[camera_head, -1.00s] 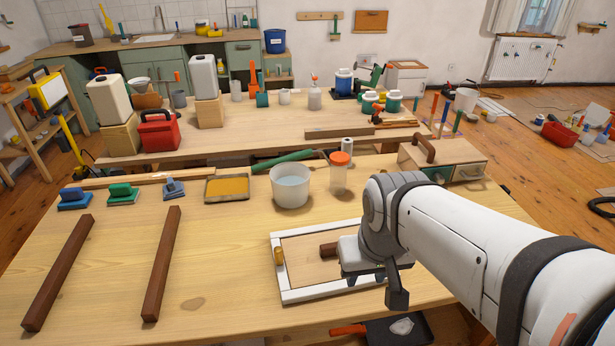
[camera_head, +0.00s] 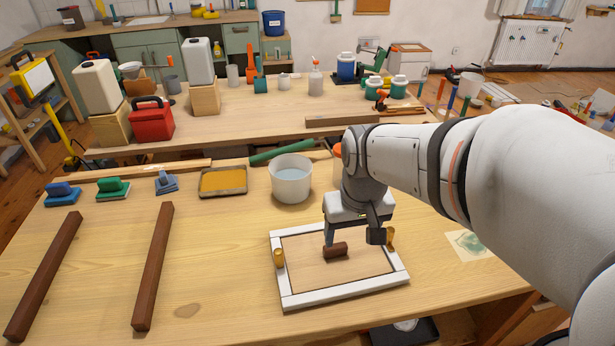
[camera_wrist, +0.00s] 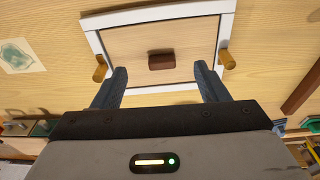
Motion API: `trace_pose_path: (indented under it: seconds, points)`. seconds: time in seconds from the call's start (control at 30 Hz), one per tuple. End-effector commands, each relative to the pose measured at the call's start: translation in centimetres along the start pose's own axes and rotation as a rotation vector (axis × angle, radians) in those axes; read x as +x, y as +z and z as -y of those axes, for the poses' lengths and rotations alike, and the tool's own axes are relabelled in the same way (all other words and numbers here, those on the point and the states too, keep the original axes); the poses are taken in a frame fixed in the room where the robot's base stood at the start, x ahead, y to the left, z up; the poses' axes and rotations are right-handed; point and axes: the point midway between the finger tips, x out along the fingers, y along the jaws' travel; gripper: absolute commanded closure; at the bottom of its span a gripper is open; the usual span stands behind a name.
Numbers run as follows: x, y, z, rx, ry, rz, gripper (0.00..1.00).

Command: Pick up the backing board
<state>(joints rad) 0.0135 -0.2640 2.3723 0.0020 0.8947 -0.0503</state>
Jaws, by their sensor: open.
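The backing board appears to be the thin tan panel (camera_head: 305,262) inside a white frame (camera_head: 343,292) on the near table. A dark brown block (camera_head: 335,250) sits on the panel like a handle. My gripper (camera_head: 351,238) is open above the panel, with the block just below and in front of its fingers. In the wrist view, the fingers (camera_wrist: 160,70) are spread wide, and the brown block (camera_wrist: 161,62) shows centred between and beyond their tips, apparently untouched. The panel (camera_wrist: 125,42) is empty otherwise.
Amber pegs (camera_head: 279,259) stand at the frame's left and right sides. A white bucket (camera_head: 291,180) and an ochre tray (camera_head: 223,181) are behind. Two brown bars (camera_head: 153,270) lie at left. Bare tabletop (camera_head: 225,260) separates them from the frame.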

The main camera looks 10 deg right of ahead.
Motion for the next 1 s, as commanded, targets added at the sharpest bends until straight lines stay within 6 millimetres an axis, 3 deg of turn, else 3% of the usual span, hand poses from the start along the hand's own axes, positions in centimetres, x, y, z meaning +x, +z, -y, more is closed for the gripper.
trace_pose_path:
  seconds: [0.03, 0.13, 0.2, 0.4, 0.77, 1.0]
  points:
    - [1.7, -1.3, -0.1, -0.004, -0.001, 0.028, 0.28]
    - [4.0, -3.7, -0.3, -0.016, -0.003, 0.069, 0.2]
    - [5.5, -5.1, -0.4, -0.023, -0.004, 0.093, 0.2]
    - [8.3, -7.4, -0.6, -0.034, -0.007, 0.133, 0.2]
    - [12.0, -7.2, -0.5, -0.036, -0.008, 0.141, 0.2]
    - [15.4, -6.5, -0.2, -0.035, -0.008, 0.141, 0.2]
